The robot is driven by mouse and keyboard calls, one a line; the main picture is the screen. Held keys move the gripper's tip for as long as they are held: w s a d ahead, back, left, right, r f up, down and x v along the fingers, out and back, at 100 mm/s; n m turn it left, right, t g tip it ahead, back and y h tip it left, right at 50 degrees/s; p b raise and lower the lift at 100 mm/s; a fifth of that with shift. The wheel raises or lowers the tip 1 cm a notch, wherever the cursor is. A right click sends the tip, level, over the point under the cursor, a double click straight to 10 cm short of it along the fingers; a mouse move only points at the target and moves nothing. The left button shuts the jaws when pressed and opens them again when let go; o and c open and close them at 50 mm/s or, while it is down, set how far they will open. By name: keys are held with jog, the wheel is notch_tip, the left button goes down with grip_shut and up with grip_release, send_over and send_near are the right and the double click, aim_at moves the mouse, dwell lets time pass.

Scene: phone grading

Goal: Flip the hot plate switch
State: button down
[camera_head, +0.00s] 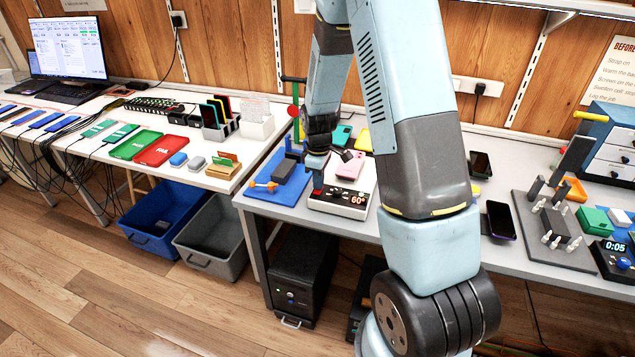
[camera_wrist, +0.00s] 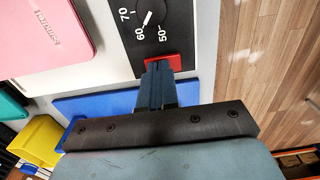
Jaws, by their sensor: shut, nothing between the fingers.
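The hot plate (camera_head: 330,208) stands on the right-hand bench in the head view. Its black front panel has a red display reading 60°. In the wrist view the panel (camera_wrist: 190,22) shows a dial (camera_wrist: 147,17) marked 50, 60 and 70, with a red switch (camera_wrist: 176,60) below it. A pink phone (camera_head: 350,165) lies on top; its edge also shows in the wrist view (camera_wrist: 50,35). My gripper (camera_head: 318,183) is shut and empty. In the wrist view its fingertips (camera_wrist: 159,66) are at the red switch and cover part of it; I cannot tell whether they touch.
A blue mat (camera_head: 262,203) with an orange tool and a dark block lies left of the hot plate. A dark phone (camera_head: 501,220) lies to the right. My arm hides the bench between.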

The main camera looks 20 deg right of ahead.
aim_at(317, 191)
notch_tip(317, 191, up, 14)
dwell(0.6)
dwell(0.4)
jog(key=shift+s+a, duration=0.4)
jog(key=shift+s, duration=0.1)
jog(key=shift+f, duration=0.1)
